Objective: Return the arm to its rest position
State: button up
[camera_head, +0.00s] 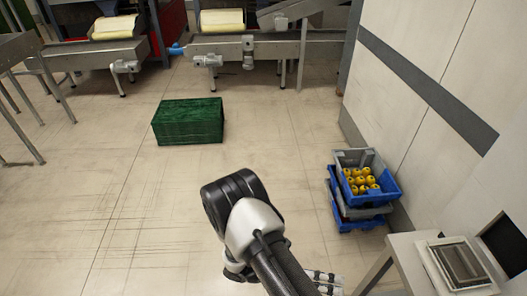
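My arm (256,232) rises from the bottom edge at the centre, with a thick black-and-white joint bent at its top. Small grey jointed parts (326,281) show beside the arm at the bottom edge and look like part of my gripper. The fingertips are not clearly visible, so I cannot tell whether they are open or shut or hold anything.
A green crate (188,122) stands on open floor ahead. Stacked blue and grey crates (378,196), the top one holding several yellow items (360,181), stand by the right wall. A table with a panel (458,264) is lower right. Conveyors (265,45) line the back.

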jog(key=s+a+r+m+t+y, duration=0.1)
jog(key=s+r+m+t+y, duration=0.1)
jog(key=r+m+t+y, duration=0.3)
jog(key=s+a+r+m+t+y, duration=0.2)
jog(key=s+r+m+t+y, duration=0.1)
jog(key=r+m+y, duration=1.1)
notch_tip(320, 180, up, 7)
jog(key=m+t, duration=0.1)
jog(key=m, duration=0.7)
jog(key=shift+f+m+t, duration=0.15)
jog(key=shift+m+t, duration=0.25)
jog(key=shift+d, duration=0.2)
